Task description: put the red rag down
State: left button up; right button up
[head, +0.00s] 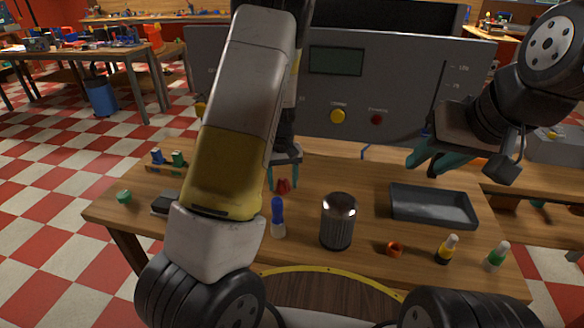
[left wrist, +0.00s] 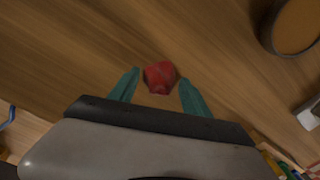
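The red rag (head: 284,186) is a small crumpled piece at the middle of the wooden table. It also shows in the left wrist view (left wrist: 159,77), in front of the fingertips. My left gripper (head: 283,183) points down over it. In the left wrist view, its teal fingers (left wrist: 160,84) stand apart on either side of the rag, with narrow gaps visible. The rag appears to rest on the wood. My right gripper (head: 430,162) is above the table's right part, with nothing visible in it; its finger opening is unclear.
A blue-capped bottle (head: 278,217) and a dark ribbed cylinder (head: 338,221) stand nearer me. A grey tray (head: 432,207) lies at right. A grey panel (head: 400,90) rises behind.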

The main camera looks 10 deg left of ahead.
aim_at(283, 178)
pick_arm(q)
jog(key=o, duration=0.3)
jog(key=shift+r, duration=0.25)
notch_tip(283, 178, up, 7)
jog(key=shift+r, duration=0.15)
jog(key=s+d+r+m+t+h, duration=0.2)
jog(key=s+r+m+t, duration=0.2)
jog(key=s+r, duration=1.7)
jog(key=s+t, duration=0.2)
jog(key=s, duration=0.1)
jog(key=shift+s+m, duration=0.15)
jog(key=shift+m, duration=0.25)
jog(key=shift+o, duration=0.2)
jog(key=shift+d, duration=0.1)
